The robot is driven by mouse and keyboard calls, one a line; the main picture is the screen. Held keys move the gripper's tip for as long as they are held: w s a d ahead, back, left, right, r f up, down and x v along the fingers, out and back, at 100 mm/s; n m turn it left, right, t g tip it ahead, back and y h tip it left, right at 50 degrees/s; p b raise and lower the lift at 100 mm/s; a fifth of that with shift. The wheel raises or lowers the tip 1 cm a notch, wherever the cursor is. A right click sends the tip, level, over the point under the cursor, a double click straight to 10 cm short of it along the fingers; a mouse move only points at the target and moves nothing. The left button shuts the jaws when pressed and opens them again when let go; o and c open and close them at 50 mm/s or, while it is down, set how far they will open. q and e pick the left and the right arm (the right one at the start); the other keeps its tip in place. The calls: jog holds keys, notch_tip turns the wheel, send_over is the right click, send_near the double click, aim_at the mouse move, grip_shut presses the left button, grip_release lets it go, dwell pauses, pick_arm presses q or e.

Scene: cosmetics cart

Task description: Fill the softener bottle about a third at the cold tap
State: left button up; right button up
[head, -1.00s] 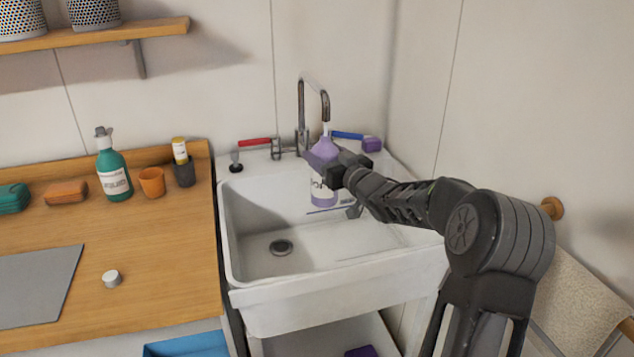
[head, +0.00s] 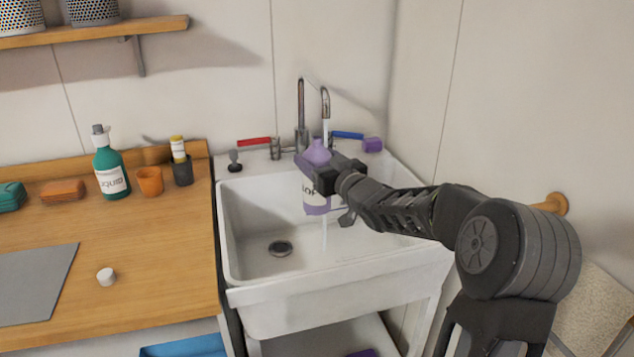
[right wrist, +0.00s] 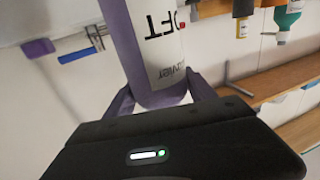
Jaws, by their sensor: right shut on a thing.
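The softener bottle (head: 315,203), purple with a white label, is held upright over the sink basin. My right gripper (head: 324,172) is shut on it. A water stream (head: 325,235) falls from the spout beside or behind the bottle into the basin. The cold tap's blue lever (head: 346,134) points right; the red lever (head: 254,141) points left. My left gripper is not in view.
A purple block-like piece (head: 372,144) sits on the sink's back ledge by the blue lever. The white sink (head: 330,285) has a drain (head: 280,248).

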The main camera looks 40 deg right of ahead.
jog(key=shift+r, duration=0.15)
jog(key=s+a+r+p, duration=0.1)
jog(key=s+a+r, duration=0.1)
jog(key=a+r, duration=0.2)
jog(key=shift+a+r, duration=0.25)
jog(key=shift+r, duration=0.65)
dwell(0.5)
